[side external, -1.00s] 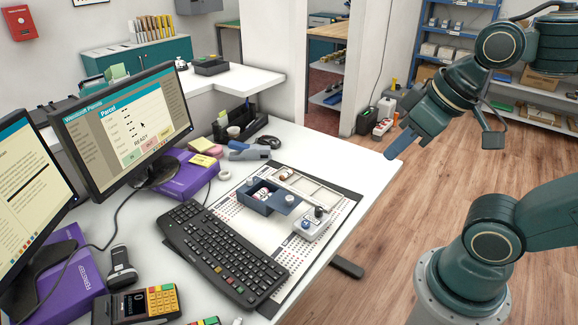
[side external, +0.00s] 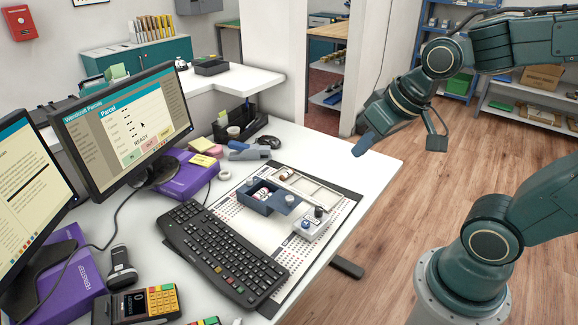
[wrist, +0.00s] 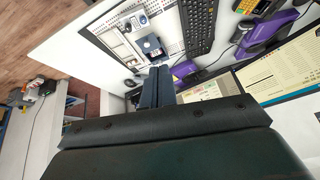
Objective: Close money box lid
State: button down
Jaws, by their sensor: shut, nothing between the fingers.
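The money box (side external: 255,203) is a small dark blue box on the dotted mat, among the things to the right of the keyboard. Its top is open and small light items show inside. A flat blue panel, which looks like its lid (side external: 287,201), sticks out at its right side. In the wrist view the box (wrist: 151,47) lies just beyond my fingertips. My gripper (side external: 361,149) is shut and empty, in the air above the right edge of the counter, to the right of the box and apart from it. My fingers (wrist: 158,72) are together in the wrist view.
A light grey device with knobs (side external: 312,224) stands close to the right of the box. A pale compartment tray (side external: 312,190) lies behind it. The black keyboard (side external: 222,250) is at the left, with monitors (side external: 125,130) beyond. The counter's right side is clear.

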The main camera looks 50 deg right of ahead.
jog(key=w+d+f+m, duration=0.4)
jog(key=w+d+f, duration=0.1)
jog(key=f, duration=0.5)
jog(key=w+d+f+m+h, duration=0.1)
jog(key=w+d+f+m, duration=0.4)
jog(key=f, duration=0.5)
jog(key=shift+w+d+t, duration=0.4)
jog(key=shift+w, duration=0.35)
jog(key=shift+f, duration=0.2)
send_near(294, 202)
jog(key=shift+s+d, duration=0.4)
jog(key=shift+s, duration=0.35)
jog(key=shift+s+d, duration=0.45)
jog(key=shift+s, duration=0.3)
jog(key=x, duration=0.3)
jog(key=shift+w+f, duration=0.1)
jog(key=shift+f, duration=0.1)
jog(key=shift+w+a, duration=0.3)
jog(key=shift+w, duration=0.3)
jog(key=shift+w+a+f, duration=0.15)
jog(key=shift+w+a, duration=0.15)
jog(key=shift+w, duration=0.25)
jog(key=shift+w+a+f, duration=0.1)
jog(key=shift+w+a, duration=0.2)
jog(key=shift+w, duration=0.25)
jog(key=shift+w, duration=0.15)
